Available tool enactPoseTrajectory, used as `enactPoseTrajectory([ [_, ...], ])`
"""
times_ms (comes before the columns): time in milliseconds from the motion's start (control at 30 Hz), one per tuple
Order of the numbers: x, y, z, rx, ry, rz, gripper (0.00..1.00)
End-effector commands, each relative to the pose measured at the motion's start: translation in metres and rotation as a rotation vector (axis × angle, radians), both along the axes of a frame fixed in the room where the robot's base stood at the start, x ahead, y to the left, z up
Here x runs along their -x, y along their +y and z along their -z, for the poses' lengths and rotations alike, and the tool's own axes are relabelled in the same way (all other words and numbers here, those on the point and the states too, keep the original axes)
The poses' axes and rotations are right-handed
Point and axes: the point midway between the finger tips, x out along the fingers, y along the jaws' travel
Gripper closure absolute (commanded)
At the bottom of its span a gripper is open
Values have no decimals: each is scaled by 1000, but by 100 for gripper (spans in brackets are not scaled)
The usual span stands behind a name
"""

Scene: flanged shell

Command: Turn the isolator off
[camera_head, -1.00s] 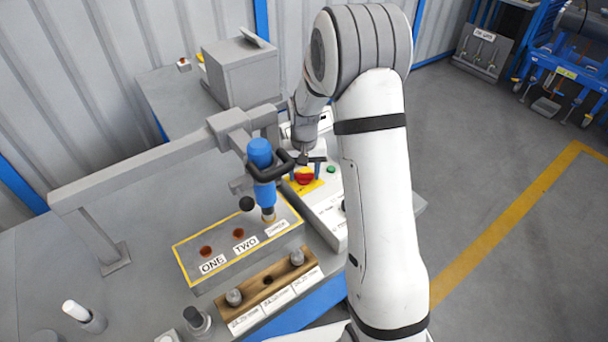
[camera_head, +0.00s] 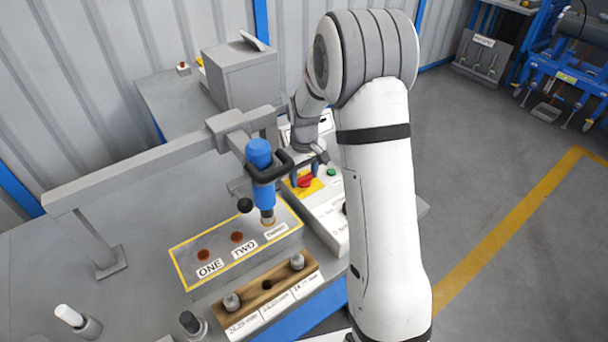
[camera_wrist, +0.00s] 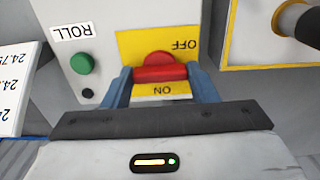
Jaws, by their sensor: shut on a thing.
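The isolator is a red rotary handle (camera_wrist: 160,70) on a yellow plate (camera_wrist: 129,44). In the wrist view the plate's OFF label is above and to the right of the handle, and its ON label is below, both upside down. The handle's bar lies crosswise in that view; I cannot tell which label it points to. My gripper (camera_wrist: 162,87) is shut on the handle, one blue finger at each end of the bar. In the head view the red handle (camera_head: 305,181) shows below my gripper (camera_head: 305,172).
A green button (camera_wrist: 82,63) by a ROLL label sits beside the plate. A blue tool with a black handle (camera_head: 262,165) hangs from a grey arm, close left of my gripper. A labelled block (camera_head: 190,262) and wooden holder (camera_head: 262,300) stand in front.

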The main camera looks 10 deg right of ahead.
Motion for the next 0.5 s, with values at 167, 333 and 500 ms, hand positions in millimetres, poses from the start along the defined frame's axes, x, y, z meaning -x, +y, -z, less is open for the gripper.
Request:
enactPoseTrajectory([
  [167, -1, 1, -1, -1, -4, -8, 70],
  [333, -1, 1, -1, -1, -4, -8, 70],
  [500, -1, 1, -1, -1, -4, -8, 38],
])
